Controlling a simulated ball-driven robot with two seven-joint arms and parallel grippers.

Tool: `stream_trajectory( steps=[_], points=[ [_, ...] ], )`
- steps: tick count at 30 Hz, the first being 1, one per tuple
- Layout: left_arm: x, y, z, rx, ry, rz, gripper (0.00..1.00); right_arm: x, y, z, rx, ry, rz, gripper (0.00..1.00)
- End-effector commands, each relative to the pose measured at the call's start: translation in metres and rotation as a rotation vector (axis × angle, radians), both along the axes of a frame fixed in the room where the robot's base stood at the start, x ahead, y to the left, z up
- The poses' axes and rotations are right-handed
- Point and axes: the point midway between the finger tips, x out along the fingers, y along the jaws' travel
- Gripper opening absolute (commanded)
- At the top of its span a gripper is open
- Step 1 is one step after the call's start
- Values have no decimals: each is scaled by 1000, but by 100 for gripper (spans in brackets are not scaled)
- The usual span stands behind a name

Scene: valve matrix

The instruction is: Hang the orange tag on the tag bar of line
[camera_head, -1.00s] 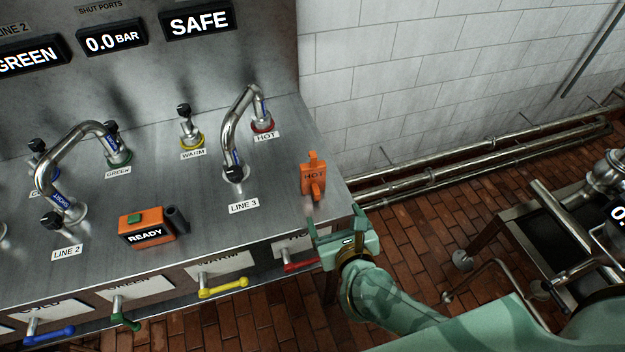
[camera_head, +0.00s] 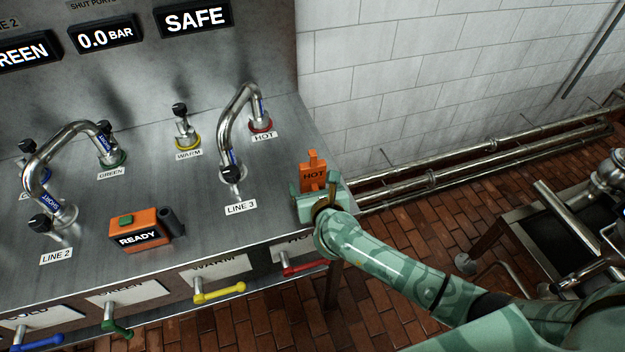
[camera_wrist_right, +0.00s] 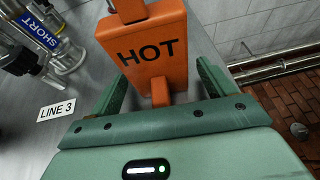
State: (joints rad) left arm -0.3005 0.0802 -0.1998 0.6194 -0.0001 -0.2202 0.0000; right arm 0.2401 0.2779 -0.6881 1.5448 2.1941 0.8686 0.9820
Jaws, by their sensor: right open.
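The orange tag (camera_head: 313,174), marked HOT, stands upright near the right end of the steel bench top. In the right wrist view the tag (camera_wrist_right: 147,50) fills the space between the two fingers, with an orange stub below it pointing at the palm. My right gripper (camera_head: 316,190) is at the tag in the head view, its jaws open around the stub, with a visible gap on the right side. The gripper (camera_wrist_right: 160,90) hides the tag's lower part in the head view. A tag bar cannot be made out for certain. My left gripper is not in view.
A bent pipe (camera_head: 228,125) joins the LINE 3 port to the red HOT port, left of the tag. An orange READY box (camera_head: 140,232) sits further left. Coloured valve handles (camera_head: 218,292) stick out along the bench front. Wall pipes (camera_head: 440,175) run behind at the right.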

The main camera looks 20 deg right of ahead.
Motion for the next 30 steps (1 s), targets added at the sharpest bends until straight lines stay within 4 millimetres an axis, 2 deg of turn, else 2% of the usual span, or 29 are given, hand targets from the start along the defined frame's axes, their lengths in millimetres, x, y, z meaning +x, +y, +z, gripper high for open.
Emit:
stream_trajectory(
  steps=[3,9,11,15,16,25,30],
  points=[
    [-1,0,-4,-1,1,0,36,9,0,-5,-1,1,-1,82],
    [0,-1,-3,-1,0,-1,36,9,0,-4,0,1,0,82],
    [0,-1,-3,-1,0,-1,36,9,0,-4,0,1,0,68],
    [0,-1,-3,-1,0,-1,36,9,0,-4,0,1,0,29],
    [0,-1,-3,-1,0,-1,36,9,0,-4,0,1,0,26],
    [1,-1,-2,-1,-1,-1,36,9,0,-2,0,0,0,26],
    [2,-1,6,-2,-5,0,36,9,0,16,1,-3,1,26]
  ],
)
